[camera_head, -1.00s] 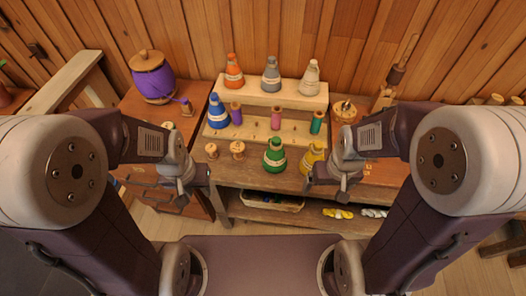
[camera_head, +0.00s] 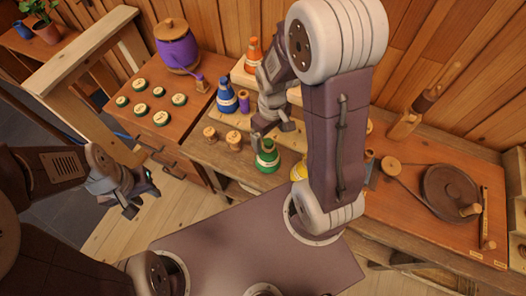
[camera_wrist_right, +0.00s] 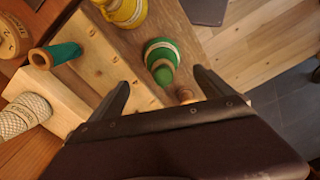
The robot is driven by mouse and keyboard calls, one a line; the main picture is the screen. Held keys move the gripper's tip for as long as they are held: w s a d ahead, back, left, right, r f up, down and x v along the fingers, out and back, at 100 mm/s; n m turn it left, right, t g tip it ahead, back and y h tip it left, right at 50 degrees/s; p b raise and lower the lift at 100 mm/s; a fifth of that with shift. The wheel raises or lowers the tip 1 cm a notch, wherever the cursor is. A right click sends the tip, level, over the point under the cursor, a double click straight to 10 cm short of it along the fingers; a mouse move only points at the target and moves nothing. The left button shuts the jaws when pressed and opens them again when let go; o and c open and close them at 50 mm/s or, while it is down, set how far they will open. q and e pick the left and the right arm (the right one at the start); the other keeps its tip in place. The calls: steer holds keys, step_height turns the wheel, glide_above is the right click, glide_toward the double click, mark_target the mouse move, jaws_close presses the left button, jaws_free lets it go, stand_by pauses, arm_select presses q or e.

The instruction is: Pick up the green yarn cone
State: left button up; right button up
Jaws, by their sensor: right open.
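The green yarn cone (camera_head: 267,158) with a pale band stands upright at the front of the wooden bench in the head view. My right gripper (camera_head: 270,133) is just above and behind it there. In the right wrist view the green cone (camera_wrist_right: 161,58) shows between and beyond the open fingers of my right gripper (camera_wrist_right: 160,77), with nothing held. Whether the fingers touch it I cannot tell. My left gripper (camera_head: 136,198) hangs over the floor at the left, away from the cone; its finger gap is unclear.
A yellow cone (camera_wrist_right: 125,8) stands beside the green one. A teal spool (camera_wrist_right: 62,53) and a cream cone (camera_wrist_right: 22,116) are near the wooden stand. Blue (camera_head: 226,96) and orange (camera_head: 253,54) cones stand further back. Two wooden spools (camera_head: 234,140) stand left of the green cone.

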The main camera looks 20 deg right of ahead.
mark_target(270, 141)
steer(key=f, duration=0.3)
steer(key=shift+s+a, duration=0.1)
steer(key=shift+a, duration=0.15)
steer(key=shift+d+f, duration=0.2)
steer(key=shift+f, duration=0.2)
steer(key=f, duration=0.4)
steer(key=shift+a+f+b, duration=0.25)
steer(key=shift+f+b, duration=0.15)
steer(key=shift+f, duration=0.2)
